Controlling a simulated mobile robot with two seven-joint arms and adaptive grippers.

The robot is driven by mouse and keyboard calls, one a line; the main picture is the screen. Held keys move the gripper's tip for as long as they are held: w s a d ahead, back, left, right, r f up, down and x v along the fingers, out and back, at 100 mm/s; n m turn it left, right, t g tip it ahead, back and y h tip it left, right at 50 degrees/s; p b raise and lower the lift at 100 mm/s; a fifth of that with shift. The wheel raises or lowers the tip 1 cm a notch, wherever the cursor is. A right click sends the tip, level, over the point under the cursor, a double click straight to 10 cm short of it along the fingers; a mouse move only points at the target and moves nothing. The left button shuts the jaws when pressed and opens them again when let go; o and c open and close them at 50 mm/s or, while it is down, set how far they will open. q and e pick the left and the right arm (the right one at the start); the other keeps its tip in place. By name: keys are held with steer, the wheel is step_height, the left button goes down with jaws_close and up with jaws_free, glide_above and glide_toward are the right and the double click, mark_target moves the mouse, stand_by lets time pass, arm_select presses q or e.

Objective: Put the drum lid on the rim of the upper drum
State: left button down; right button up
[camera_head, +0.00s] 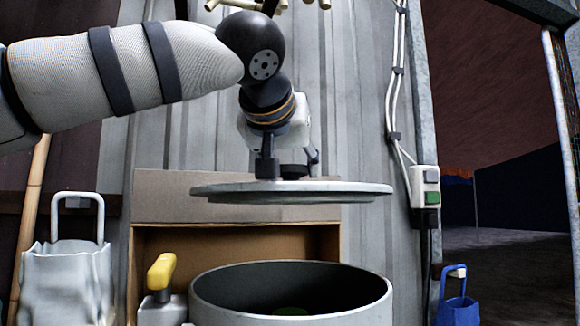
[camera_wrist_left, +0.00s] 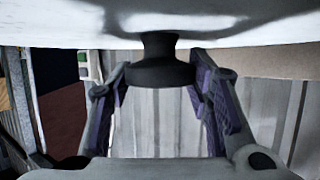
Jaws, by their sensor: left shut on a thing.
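The drum lid (camera_head: 345,188) is a flat grey disc with a dark knob, held roughly level above the upper drum (camera_head: 290,312). A clear gap separates the lid from the drum's rim. The drum is a grey, open-topped cylinder with a dark inside and something green low within it. My left gripper (camera_head: 288,163) is above the lid, shut on its dark knob. In the left wrist view the knob (camera_wrist_left: 160,68) sits between the two fingers, with the pale lid (camera_wrist_left: 60,30) along the top edge. My right gripper is not in view.
A cardboard box (camera_head: 225,205) stands behind the drum. A yellow-handled item (camera_head: 161,272) is close at the drum's left. A grey container (camera_head: 65,280) stands further left, and a blue one (camera_head: 457,305) at right. A switch box (camera_head: 426,187) with cables is on the wall.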

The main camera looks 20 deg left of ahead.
arm_select(q)
steer(key=shift+a+r, duration=0.1)
steer(key=shift+a, duration=0.05)
step_height(320, 180, down, 5)
steer(key=shift+r, duration=0.15)
step_height(320, 180, down, 7)
steer(key=shift+r, duration=0.2)
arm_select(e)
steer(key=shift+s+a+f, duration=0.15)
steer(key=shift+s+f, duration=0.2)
